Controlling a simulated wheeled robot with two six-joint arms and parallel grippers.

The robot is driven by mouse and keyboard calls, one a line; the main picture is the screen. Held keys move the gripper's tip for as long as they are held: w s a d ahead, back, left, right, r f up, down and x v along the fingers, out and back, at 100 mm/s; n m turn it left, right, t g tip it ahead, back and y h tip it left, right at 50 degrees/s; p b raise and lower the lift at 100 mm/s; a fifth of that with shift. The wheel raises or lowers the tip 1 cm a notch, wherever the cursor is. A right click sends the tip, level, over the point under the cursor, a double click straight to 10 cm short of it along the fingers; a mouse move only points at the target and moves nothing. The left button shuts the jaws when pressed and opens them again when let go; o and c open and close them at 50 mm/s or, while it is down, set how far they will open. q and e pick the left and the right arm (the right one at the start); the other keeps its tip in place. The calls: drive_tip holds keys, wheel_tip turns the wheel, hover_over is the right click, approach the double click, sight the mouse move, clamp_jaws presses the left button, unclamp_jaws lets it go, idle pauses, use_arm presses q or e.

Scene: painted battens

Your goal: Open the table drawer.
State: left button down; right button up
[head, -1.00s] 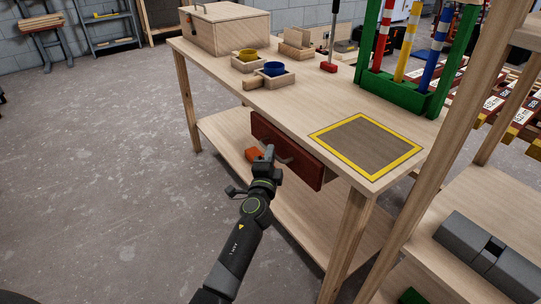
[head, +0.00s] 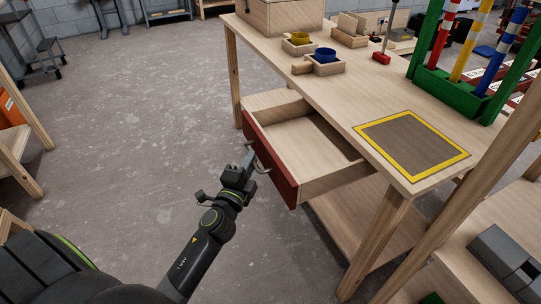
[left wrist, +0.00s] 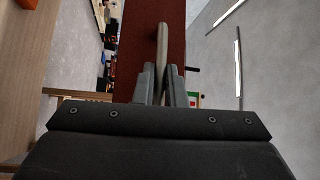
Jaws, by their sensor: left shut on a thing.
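The table drawer (head: 318,141) has a dark red front and a pale wooden inside. It stands well out from under the table top (head: 352,98), and what shows of its inside is empty. My left gripper (head: 247,160) is at the drawer's front and shut on its grey handle (head: 262,164). In the left wrist view the handle (left wrist: 162,48) runs down between the two fingers (left wrist: 155,85), in front of the red drawer front (left wrist: 135,50). My right gripper is not in view.
Small wooden boxes with a yellow cup (head: 299,38) and a blue cup (head: 325,55) stand on the table. A yellow-bordered mat (head: 411,138) and a green rack (head: 455,90) are to the right. A lower shelf (head: 365,215) lies beneath; open floor (head: 130,130) lies left.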

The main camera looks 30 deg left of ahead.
use_arm(q)
drive_tip(key=shift+s+a, duration=0.65)
drive_tip(key=shift+s, duration=0.2)
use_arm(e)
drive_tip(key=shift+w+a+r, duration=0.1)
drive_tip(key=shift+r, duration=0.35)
use_arm(q)
drive_tip(key=c, duration=1.5)
unclamp_jaws()
